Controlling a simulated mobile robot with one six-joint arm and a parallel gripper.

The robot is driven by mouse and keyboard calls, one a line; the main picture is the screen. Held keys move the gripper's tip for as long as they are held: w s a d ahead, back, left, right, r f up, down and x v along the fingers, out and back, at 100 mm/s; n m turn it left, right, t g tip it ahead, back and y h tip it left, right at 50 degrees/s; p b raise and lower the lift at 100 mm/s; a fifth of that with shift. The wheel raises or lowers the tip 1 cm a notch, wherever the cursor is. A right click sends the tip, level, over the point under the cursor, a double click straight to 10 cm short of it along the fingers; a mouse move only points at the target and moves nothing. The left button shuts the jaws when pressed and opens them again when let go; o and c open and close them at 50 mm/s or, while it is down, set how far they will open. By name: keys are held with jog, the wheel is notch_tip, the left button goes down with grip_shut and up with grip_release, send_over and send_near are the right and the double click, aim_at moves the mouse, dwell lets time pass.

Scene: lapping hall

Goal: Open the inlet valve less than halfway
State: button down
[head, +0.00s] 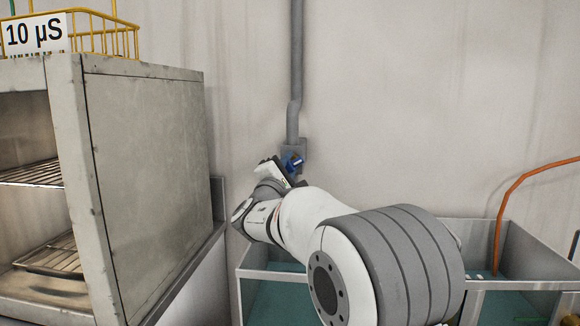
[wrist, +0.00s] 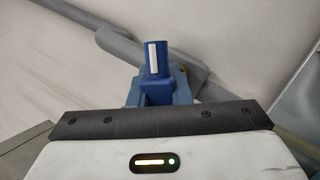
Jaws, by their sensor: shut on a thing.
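The inlet valve's blue handle (head: 296,160) is at a grey box-shaped fitting at the lower end of the wall pipe in the head view. In the wrist view the blue handle (wrist: 157,57) carries a white stripe and points up in the picture. My gripper (head: 290,166) is at the valve; in the wrist view its blue-grey jaws (wrist: 157,92) are closed around the lower part of the handle. The valve body behind is mostly hidden by the gripper and handle.
A grey pipe (head: 296,60) runs down the pale wall. A metal cabinet (head: 150,170) with open shelves stands close on the left, with a yellow wire basket (head: 107,32) and a "10 µS" sign (head: 33,34) on top. Teal-bottomed sinks (head: 510,280) and an orange hose (head: 506,200) are below right.

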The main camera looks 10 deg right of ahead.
jog(key=c, duration=1.3)
grip_release()
jog(key=shift+c, duration=0.2)
jog(key=v, duration=0.7)
jog(key=shift+s+a+f, duration=0.15)
jog(key=shift+s+f, duration=0.05)
jog(key=shift+s, duration=0.15)
